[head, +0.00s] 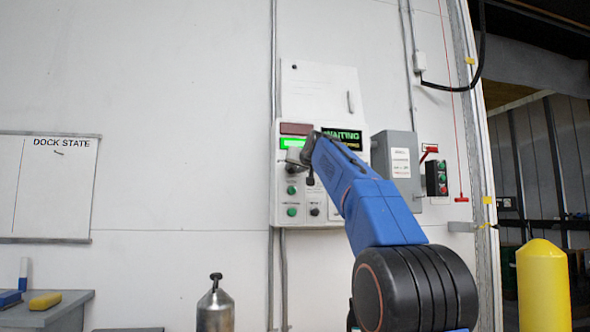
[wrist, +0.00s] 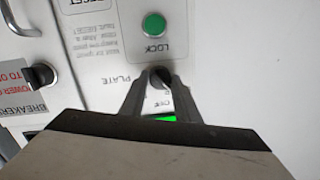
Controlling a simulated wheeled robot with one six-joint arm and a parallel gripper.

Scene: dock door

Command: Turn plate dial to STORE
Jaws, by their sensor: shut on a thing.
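The dark plate dial (wrist: 160,79) sits on the white control panel (head: 332,217), beside the upside-down word PLATE in the wrist view. My gripper (wrist: 159,80) is shut on the dial, one finger on each side of it. Most of the dial is hidden by the fingers, and I cannot tell which way its pointer faces. The small lettering between the fingers is too partly covered to read. In the head view my gripper (head: 295,160) is at the panel's left part, below a lit green display (head: 292,143), and hides the dial.
A green LOCK button (wrist: 153,25) is close to the dial. A dark knob (wrist: 41,75) is at the left of the wrist view. A grey breaker box (head: 400,165) and a button box (head: 437,178) stand right of the panel. A yellow bollard (head: 543,285) is at the right.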

